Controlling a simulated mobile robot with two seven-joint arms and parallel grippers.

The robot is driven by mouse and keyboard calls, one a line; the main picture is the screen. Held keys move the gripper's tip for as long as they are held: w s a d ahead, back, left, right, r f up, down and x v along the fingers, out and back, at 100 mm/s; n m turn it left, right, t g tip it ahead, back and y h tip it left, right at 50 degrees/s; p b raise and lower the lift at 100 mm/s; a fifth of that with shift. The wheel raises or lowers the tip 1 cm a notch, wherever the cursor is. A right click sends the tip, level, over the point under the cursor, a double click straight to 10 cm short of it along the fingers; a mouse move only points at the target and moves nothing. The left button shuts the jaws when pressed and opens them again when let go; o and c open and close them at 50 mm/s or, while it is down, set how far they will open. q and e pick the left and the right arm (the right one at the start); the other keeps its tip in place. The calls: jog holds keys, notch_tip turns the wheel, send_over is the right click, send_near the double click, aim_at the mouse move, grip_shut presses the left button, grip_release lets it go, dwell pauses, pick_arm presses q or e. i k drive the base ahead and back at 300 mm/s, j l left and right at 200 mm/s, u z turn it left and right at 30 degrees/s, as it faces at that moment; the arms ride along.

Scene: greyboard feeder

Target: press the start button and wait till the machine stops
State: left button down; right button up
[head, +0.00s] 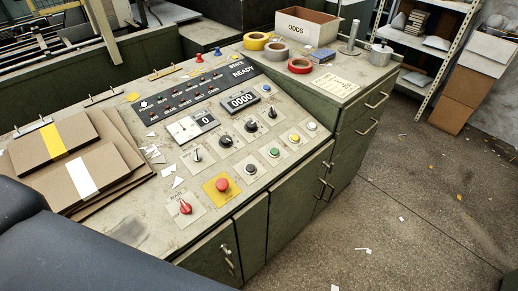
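The control console (150,225) fills the middle of the head view, with a sloping worn top. A green button (274,152) sits in a row of push buttons near its front edge, likely the start button; its label is too small to read. The state panel (200,88) reads READY. The counter (241,100) below it reads 0000. A red mushroom button (222,185) stands on a yellow plate. A red rotary switch (185,207) labelled MAIN is at its left. Neither gripper is in view; a dark part of mine covers the lower left corner.
Black (251,169), yellow (294,138) and white (312,126) buttons flank the green one. Cardboard stacks (45,170) lie at the left. The floor (400,200) at right is mostly clear.

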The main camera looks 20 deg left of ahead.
aim_at(274, 151)
jog(key=i+u, duration=0.1)
jog(key=u, duration=0.3)
jog(key=l+u, duration=0.15)
jog(key=u, duration=0.25)
jog(key=i+l+u, duration=0.1)
jog(key=u, duration=0.3)
jog(key=i+l+u, duration=0.1)
jog(key=l+u, duration=0.55)
jog(key=l, duration=0.2)
jog(key=l+u, duration=0.2)
jog(key=l, duration=1.9)
jog(key=u, duration=0.05)
